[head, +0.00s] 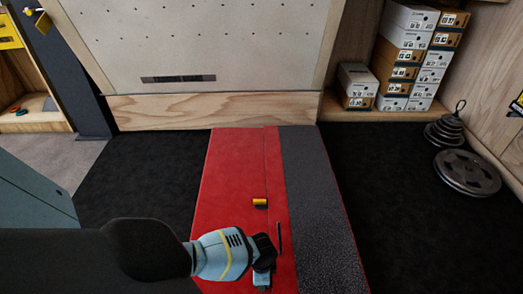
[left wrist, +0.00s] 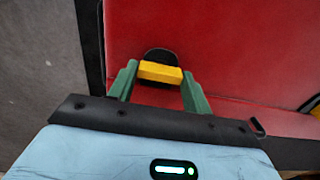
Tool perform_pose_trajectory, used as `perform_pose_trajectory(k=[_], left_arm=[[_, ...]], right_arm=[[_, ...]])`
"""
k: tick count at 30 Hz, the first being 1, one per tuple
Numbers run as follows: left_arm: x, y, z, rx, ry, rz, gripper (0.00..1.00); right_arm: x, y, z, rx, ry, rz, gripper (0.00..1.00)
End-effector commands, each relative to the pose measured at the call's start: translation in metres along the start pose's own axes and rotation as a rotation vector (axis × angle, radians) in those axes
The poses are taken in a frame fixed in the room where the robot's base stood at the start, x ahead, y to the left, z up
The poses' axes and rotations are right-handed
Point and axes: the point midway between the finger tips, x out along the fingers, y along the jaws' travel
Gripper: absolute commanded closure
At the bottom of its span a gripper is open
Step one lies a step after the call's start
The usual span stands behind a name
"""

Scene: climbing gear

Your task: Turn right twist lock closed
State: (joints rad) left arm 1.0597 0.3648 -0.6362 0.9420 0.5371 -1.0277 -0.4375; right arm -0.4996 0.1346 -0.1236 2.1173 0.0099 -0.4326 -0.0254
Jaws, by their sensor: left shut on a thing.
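My left gripper (head: 264,268) reaches in from the left, low over the near part of the red pad (head: 232,165). In the left wrist view its two green fingers (left wrist: 160,88) are shut on the yellow bar handle of a twist lock (left wrist: 160,72), one finger at each end. The lock's round black base lies on the red surface behind the handle. In the head view my gripper hides this lock. Another yellow-and-black twist lock (head: 260,203) sits farther up the pad, clear of the gripper. My right gripper is out of view.
A dark grey strip (head: 325,210) runs along the pad's right side. A thin black strap or handle (head: 279,237) lies close by my gripper. Weight plates (head: 467,172) and stacked shoe boxes (head: 410,55) stand at the right. Black floor flanks the pad.

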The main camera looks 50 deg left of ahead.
Motion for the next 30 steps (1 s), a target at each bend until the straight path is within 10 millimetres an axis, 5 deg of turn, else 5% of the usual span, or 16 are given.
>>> perform_pose_trajectory(k=[7, 8, 13, 23, 30], left_arm=[[0.001, 0.001, 0.001, 0.004, -0.002, 0.002, 0.74], [0.001, 0.001, 0.001, 0.004, -0.002, 0.002, 0.50], [0.000, 0.001, 0.000, 0.003, -0.002, 0.001, 0.29], [-0.004, 0.000, 0.000, 0.001, 0.000, 0.000, 0.29], [-0.039, -0.001, -0.001, 0.001, 0.003, -0.003, 0.29]], right_arm=[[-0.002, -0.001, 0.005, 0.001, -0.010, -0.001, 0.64], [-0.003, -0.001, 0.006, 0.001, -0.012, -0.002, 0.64], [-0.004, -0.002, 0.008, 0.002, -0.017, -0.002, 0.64], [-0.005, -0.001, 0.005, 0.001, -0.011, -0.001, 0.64], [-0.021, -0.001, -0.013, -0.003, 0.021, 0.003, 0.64]])
